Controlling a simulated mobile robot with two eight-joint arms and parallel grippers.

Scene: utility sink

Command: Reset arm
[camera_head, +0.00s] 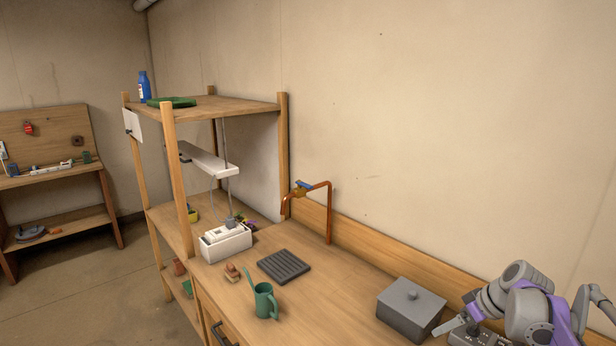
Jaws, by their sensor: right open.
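My right gripper (458,328) is at the lower right, at the end of my grey and purple arm. It is open, and I see nothing between its fingers. It is beside the right side of a grey lidded box (411,308) on the wooden counter (345,290). Whether it touches the box or the counter I cannot tell. Part of it is cut off by the bottom edge of the view. My left gripper is not in view.
A green watering can (264,302), a dark ridged mat (284,266) and a white container (227,243) stand on the counter. A copper faucet (329,212) rises at the back. A wooden shelf (215,107) stands left. The counter between mat and box is clear.

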